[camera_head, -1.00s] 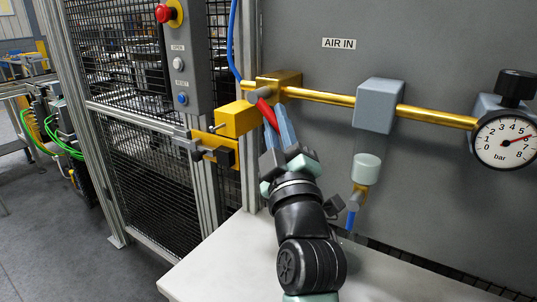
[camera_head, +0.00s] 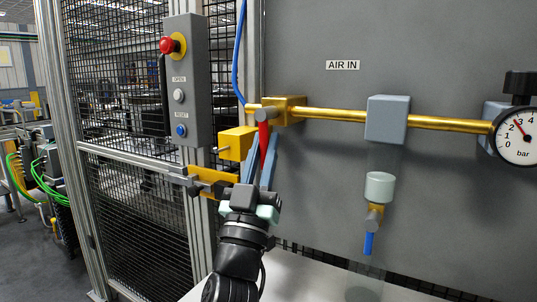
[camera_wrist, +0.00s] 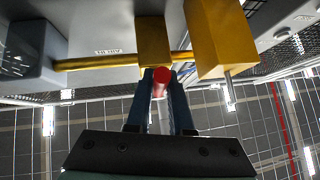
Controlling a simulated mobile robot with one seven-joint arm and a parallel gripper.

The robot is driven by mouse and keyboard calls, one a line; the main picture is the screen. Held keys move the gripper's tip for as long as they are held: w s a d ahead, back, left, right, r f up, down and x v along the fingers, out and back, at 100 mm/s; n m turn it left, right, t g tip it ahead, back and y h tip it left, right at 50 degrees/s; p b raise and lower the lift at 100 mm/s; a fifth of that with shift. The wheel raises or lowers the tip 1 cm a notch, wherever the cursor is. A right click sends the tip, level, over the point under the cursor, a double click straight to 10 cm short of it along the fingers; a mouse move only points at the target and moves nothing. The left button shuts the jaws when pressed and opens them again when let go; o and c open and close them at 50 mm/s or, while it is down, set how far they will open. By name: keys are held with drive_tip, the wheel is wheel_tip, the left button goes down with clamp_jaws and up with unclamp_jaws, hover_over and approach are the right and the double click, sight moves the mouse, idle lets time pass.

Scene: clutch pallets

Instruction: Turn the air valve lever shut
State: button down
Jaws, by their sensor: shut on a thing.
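The red lever (camera_head: 264,141) hangs from the brass air valve (camera_head: 284,110) and points almost straight down, across the line of the brass pipe. My gripper (camera_head: 265,158) reaches up from below with its blue fingers on either side of the lever, shut on it. In the wrist view, the lever's round red end (camera_wrist: 161,75) sits between the two fingertips, just below the valve block (camera_wrist: 153,40). The pressure gauge (camera_head: 518,136) at the right edge has its red needle near 2 bar.
A yellow block with a latch (camera_head: 237,143) sits close left of the lever, on the fence post. A grey control box (camera_head: 186,80) with a red button is above it. A filter unit (camera_head: 387,120) hangs right on the pipe. The panel between is clear.

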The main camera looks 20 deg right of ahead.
drive_tip(key=shift+w+a+m+g+h, duration=0.2)
drive_tip(key=shift+m+g+h, duration=0.2)
drive_tip(key=shift+m+h, duration=0.4)
drive_tip(key=c, duration=0.8)
unclamp_jaws()
drive_tip(key=shift+d, duration=0.1)
drive_tip(key=v, duration=1.3)
drive_tip(key=shift+r, duration=0.1)
